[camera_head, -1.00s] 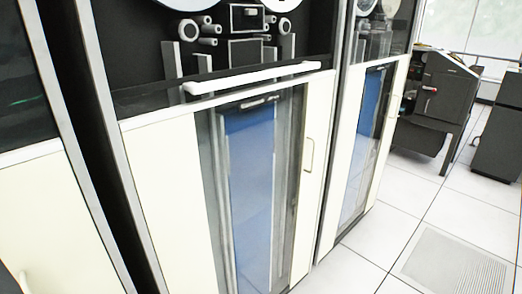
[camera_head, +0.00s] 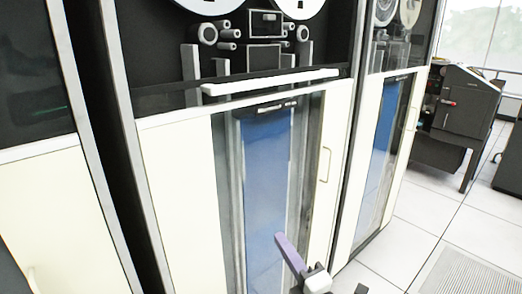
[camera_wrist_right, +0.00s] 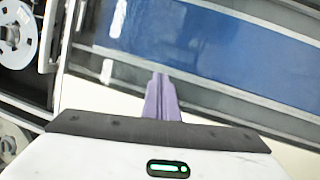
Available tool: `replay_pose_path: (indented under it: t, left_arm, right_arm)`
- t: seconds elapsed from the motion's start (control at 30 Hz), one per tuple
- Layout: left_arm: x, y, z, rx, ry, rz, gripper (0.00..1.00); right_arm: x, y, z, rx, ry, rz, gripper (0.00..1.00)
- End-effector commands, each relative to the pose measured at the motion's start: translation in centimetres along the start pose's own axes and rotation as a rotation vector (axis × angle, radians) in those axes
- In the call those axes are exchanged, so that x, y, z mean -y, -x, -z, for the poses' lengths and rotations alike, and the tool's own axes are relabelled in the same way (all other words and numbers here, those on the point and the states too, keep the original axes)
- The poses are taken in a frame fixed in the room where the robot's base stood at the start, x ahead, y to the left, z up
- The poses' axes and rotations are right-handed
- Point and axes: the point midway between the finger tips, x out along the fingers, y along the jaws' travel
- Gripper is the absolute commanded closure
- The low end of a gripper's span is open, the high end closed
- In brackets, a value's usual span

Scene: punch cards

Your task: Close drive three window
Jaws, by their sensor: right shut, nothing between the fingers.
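A tall tape drive fills the middle of the head view, with its upper window (camera_head: 245,60) over the tape reels. A white handle bar (camera_head: 270,82) runs along the window's lower edge, above the cream lower panel. I cannot tell how far the window is open, nor read a drive number. My right gripper (camera_head: 281,238) is shut and empty, with purple fingers, low in front of the blue column and well below the bar. In the right wrist view its fingers (camera_wrist_right: 161,78) lie together before the blue column. My left gripper is not in view.
Another drive (camera_head: 385,130) stands close on the right, and a cream cabinet (camera_head: 60,215) on the left. A small side handle (camera_head: 324,164) sits on the middle drive's right panel. A dark machine (camera_head: 455,120) stands farther back. White floor tiles (camera_head: 405,240) are clear at right.

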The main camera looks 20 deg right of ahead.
Motion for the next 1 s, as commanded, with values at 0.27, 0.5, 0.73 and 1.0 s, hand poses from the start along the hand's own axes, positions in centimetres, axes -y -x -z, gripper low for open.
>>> replay_pose_path:
  t: [0.27, 0.5, 0.73, 1.0]
  left_arm:
    - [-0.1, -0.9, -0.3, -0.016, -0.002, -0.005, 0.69]
    - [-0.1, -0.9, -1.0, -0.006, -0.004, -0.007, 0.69]
    - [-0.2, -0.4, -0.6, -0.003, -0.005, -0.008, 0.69]
    - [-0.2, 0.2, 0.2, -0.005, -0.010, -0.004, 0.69]
  right_arm:
    - [-13.5, -6.4, -2.7, 0.171, 0.928, -0.472, 1.00]
    - [-18.3, -7.2, -2.8, 0.311, 1.268, -0.617, 1.00]
    - [-20.2, -9.1, -2.5, 0.321, 1.289, -0.627, 1.00]
    - [-23.7, -13.8, -1.8, 0.320, 1.287, -0.626, 1.00]
